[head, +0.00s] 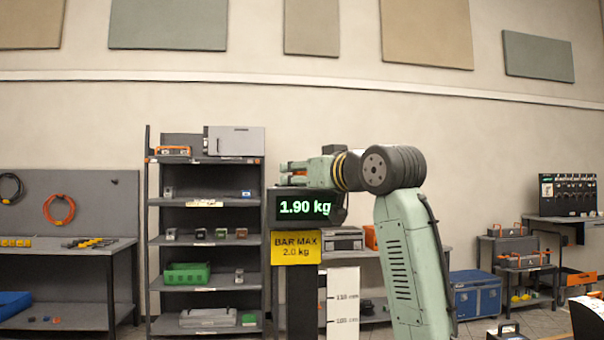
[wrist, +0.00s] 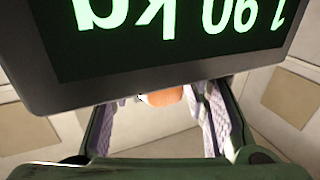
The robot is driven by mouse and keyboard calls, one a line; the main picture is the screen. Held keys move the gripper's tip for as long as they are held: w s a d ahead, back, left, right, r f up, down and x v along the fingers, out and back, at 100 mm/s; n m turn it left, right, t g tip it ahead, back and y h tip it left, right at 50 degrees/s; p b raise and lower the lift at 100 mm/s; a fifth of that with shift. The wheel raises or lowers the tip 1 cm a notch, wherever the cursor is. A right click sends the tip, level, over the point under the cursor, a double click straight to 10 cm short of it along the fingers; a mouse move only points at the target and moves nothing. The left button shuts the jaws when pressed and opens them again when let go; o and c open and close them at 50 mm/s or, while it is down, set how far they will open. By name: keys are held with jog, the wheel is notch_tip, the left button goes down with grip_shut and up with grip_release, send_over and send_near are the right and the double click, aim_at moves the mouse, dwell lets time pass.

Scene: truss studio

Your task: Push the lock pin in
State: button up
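A rounded orange part with a pale edge (wrist: 167,96), possibly the lock pin's knob, shows in the wrist view, partly hidden behind the display. My gripper (wrist: 160,108) is open, its fingers apart on either side of that part, with visible gaps. In the head view my gripper (head: 288,173) is level, pointing left, just above a display reading 1.90 kg (head: 302,207). The display (wrist: 170,68) fills the top of the wrist view, upside down. I cannot make out the pin in the head view or how far in it sits.
A yellow sign reading BAR MAX 2.0 kg (head: 296,248) hangs below the display. A dark shelf rack (head: 206,201) stands left behind it. A workbench (head: 70,245) is at far left. A blue case (head: 475,298) is at right.

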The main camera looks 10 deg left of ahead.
jog(key=shift+o, duration=0.7)
jog(key=shift+r, duration=0.1)
jog(key=shift+s, duration=0.1)
jog(key=v, duration=1.2)
jog(key=shift+d, duration=0.1)
